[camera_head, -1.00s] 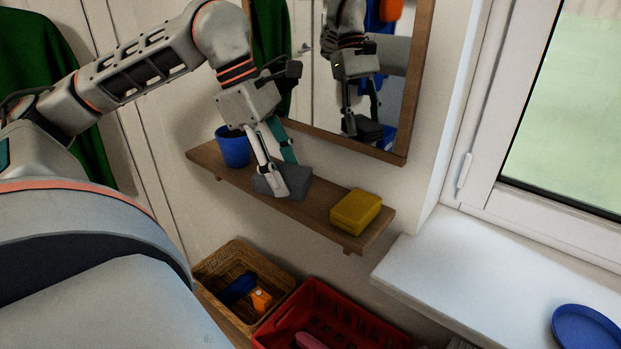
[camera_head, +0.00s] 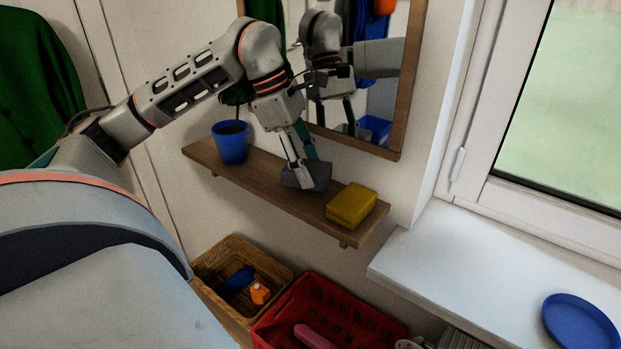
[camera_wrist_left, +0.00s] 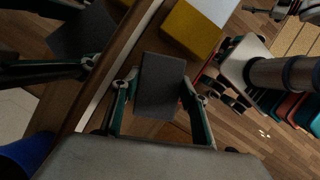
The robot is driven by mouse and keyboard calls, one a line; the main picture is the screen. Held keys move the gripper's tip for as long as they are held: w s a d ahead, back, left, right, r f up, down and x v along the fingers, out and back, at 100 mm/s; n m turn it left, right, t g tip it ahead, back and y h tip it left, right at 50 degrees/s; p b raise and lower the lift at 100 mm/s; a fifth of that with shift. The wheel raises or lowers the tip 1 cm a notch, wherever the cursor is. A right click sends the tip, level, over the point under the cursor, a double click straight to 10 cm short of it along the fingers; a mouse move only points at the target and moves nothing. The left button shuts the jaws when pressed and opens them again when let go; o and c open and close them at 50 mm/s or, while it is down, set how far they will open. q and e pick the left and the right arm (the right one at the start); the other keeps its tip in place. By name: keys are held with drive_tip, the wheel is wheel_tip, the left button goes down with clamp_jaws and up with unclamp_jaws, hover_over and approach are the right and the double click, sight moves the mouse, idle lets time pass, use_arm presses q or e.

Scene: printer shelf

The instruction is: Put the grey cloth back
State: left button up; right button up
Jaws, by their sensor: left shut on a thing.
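The grey cloth (camera_head: 318,176) is a dark grey folded block at the wooden shelf (camera_head: 262,190), between the blue pot and the yellow block. My left gripper (camera_head: 304,178) is shut on it from above. In the left wrist view the cloth (camera_wrist_left: 160,86) sits between the two fingers of the left gripper (camera_wrist_left: 160,92). I cannot tell whether the cloth touches the shelf.
A blue pot (camera_head: 231,143) stands at the shelf's left, a yellow block (camera_head: 351,206) at its right. A mirror (camera_head: 403,110) hangs behind. Below are a wicker basket (camera_head: 212,262) and a red crate (camera_head: 345,307). A blue plate (camera_head: 580,325) lies on the white sill (camera_head: 470,270).

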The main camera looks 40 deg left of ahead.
use_arm(q)
wheel_tip(320, 180, down, 3)
drive_tip(key=shift+r, duration=0.2)
drive_tip(key=shift+w+f, duration=0.2)
drive_tip(key=shift+f, duration=0.1)
drive_tip(key=shift+b, duration=0.3)
drive_tip(key=o, duration=0.9)
drive_tip(key=shift+o, duration=0.2)
